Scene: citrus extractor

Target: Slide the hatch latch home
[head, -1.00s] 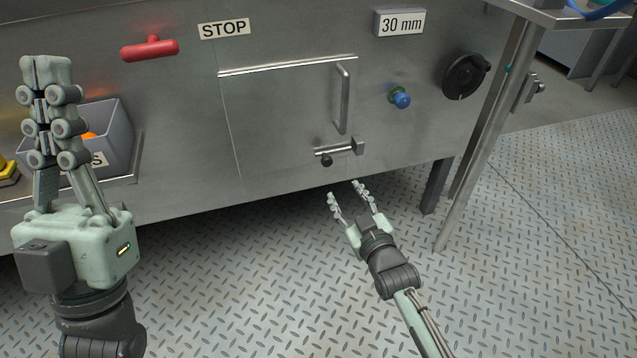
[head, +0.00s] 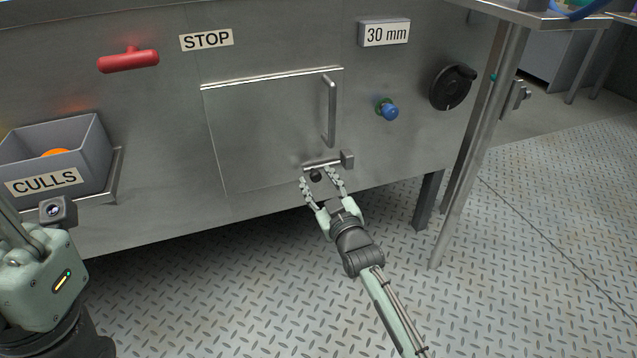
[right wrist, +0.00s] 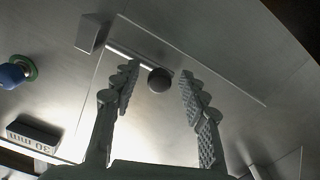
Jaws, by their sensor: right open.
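The hatch (head: 265,130) is a flat steel panel with an upright bar handle (head: 329,112); it looks closed. At its lower right is the latch, a thin bar (head: 322,164) with a dark round knob (head: 316,177). A square metal block (head: 347,159) stands at the bar's right end; I cannot tell whether the bar enters it. My right gripper (head: 318,175) is open, its fingers on either side of the knob. In the right wrist view the knob (right wrist: 159,80) sits between the spread fingertips, apart from both. My left gripper (head: 40,275) is at the left edge, fingertips out of frame.
A red handle (head: 128,61) and a grey CULLS bin (head: 85,150) are to the left. A table leg (head: 480,140) stands at right. The floor below is clear.

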